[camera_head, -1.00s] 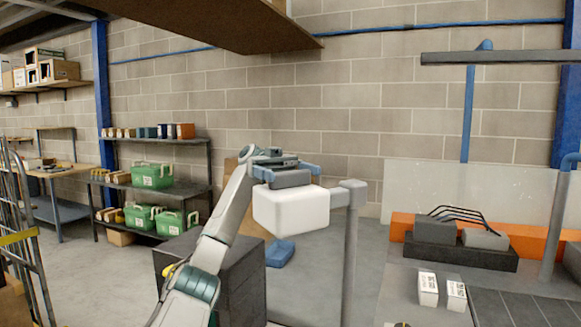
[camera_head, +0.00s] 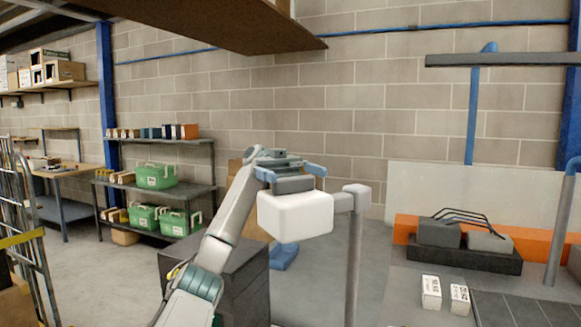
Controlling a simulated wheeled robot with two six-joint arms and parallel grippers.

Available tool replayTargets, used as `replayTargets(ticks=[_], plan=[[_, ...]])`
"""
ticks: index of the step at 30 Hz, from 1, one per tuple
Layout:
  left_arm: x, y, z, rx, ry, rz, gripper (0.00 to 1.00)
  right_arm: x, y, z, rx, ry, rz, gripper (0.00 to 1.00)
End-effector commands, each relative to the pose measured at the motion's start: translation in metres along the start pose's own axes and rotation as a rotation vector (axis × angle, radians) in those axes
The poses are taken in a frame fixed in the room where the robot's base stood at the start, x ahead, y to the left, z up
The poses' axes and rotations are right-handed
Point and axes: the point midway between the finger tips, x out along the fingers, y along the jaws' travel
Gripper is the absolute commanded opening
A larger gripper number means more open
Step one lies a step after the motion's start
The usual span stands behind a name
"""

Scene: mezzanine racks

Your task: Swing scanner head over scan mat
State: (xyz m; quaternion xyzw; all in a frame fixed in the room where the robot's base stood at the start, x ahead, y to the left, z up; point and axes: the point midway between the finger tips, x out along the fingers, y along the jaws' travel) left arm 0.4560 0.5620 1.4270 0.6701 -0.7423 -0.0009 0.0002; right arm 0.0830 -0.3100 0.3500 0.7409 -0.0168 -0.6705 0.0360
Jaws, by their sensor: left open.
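The scanner head (camera_head: 295,216) is a white rounded box in the middle of the view. A short grey arm joins it to the top of a grey upright post (camera_head: 355,255) on its right. My left gripper (camera_head: 291,172) is open, with blue fingers left and right of a grey block on top of the scanner head. I cannot tell whether the fingers touch it. A dark lined surface (camera_head: 520,308) on the bench at the lower right may be the scan mat; the frame's edge cuts it off. My right gripper is not in view.
Two small white labelled boxes (camera_head: 431,294) stand on the bench left of the dark surface. Behind them is a black tray (camera_head: 470,262) with grey blocks. A dark cabinet (camera_head: 245,280) stands behind my left arm. Green crates (camera_head: 157,175) sit on a rack at left.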

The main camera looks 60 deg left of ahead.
Motion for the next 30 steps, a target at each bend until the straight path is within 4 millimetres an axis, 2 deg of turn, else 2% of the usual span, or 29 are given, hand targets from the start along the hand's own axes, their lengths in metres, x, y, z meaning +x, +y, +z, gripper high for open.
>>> replayTargets(ticks=[1,8,10,22,30], plan=[[0.000,0.000,-0.010,-0.001,0.000,0.000,1.00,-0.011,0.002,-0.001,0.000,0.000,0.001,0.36],[0.000,0.000,-0.029,-0.001,-0.001,0.001,1.00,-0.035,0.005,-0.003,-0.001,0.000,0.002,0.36],[0.008,0.006,-0.018,0.001,-0.005,0.001,1.00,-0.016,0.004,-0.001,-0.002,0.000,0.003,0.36],[0.061,0.040,-0.022,0.003,-0.004,0.002,1.00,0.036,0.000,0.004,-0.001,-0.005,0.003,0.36],[0.097,0.064,-0.026,0.006,-0.004,0.004,1.00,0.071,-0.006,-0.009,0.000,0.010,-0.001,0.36]])
